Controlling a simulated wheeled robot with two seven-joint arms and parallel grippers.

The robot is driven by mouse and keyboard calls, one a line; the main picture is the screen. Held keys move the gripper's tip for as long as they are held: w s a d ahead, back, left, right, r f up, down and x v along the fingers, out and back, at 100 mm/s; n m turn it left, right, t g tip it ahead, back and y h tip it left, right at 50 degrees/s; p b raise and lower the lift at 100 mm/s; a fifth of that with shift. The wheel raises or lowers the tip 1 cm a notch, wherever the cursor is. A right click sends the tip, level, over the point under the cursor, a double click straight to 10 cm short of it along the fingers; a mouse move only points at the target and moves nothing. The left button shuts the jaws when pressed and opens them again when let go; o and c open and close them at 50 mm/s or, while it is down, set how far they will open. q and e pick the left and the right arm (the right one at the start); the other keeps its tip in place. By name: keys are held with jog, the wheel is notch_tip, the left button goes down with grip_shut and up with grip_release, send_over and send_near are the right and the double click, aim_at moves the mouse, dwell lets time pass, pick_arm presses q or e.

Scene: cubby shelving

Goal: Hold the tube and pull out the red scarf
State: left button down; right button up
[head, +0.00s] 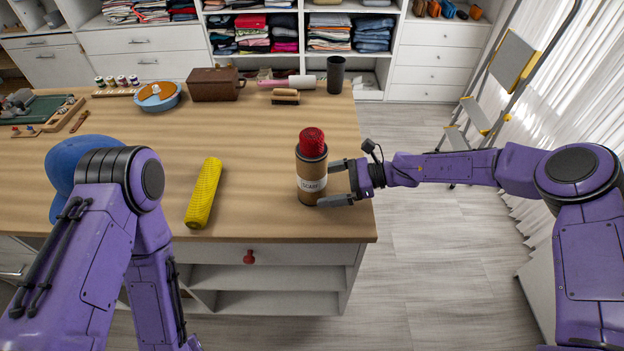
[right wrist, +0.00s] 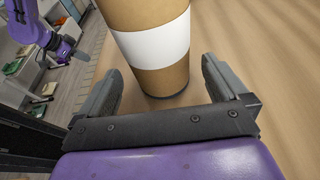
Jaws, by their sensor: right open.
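The brown cardboard tube (head: 311,185) with a white label and dark rims stands upright on the table near its right front edge. The red scarf (head: 312,141) bulges out of the tube's top. My right gripper (head: 338,181) is open at the tube's right side, level with the label and lower body. In the right wrist view the tube (right wrist: 160,80) stands between and just ahead of the spread fingers of the gripper (right wrist: 160,92), with gaps on both sides. My left arm enters from the left; its gripper is not in view.
The wooden table (head: 260,130) also holds a yellow roller (head: 204,193), a blue rounded object (head: 68,165), a brown case (head: 214,84), a brush (head: 285,97) and a dark cup (head: 335,75). A stepladder (head: 500,85) stands at the right. The table around the tube is clear.

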aim_at(317, 187)
jog(key=shift+w+a+f+b, duration=0.1)
jog(key=shift+a+f+b, duration=0.2)
jog(key=shift+a, duration=0.25)
jog(key=shift+w+a+f+b, duration=0.15)
jog(key=shift+a+f, duration=0.2)
jog(key=shift+a, duration=0.2)
jog(key=shift+s+a+r, duration=0.2)
jog(key=shift+s+a, duration=0.1)
jog(key=shift+a, duration=0.15)
jog(key=shift+w, duration=0.1)
jog(key=shift+c, duration=0.7)
jog(key=c, duration=0.6)
pick_arm(q)
jog(key=shift+f, duration=0.95)
pick_arm(e)
jog(key=o, duration=0.6)
jog(key=c, duration=0.6)
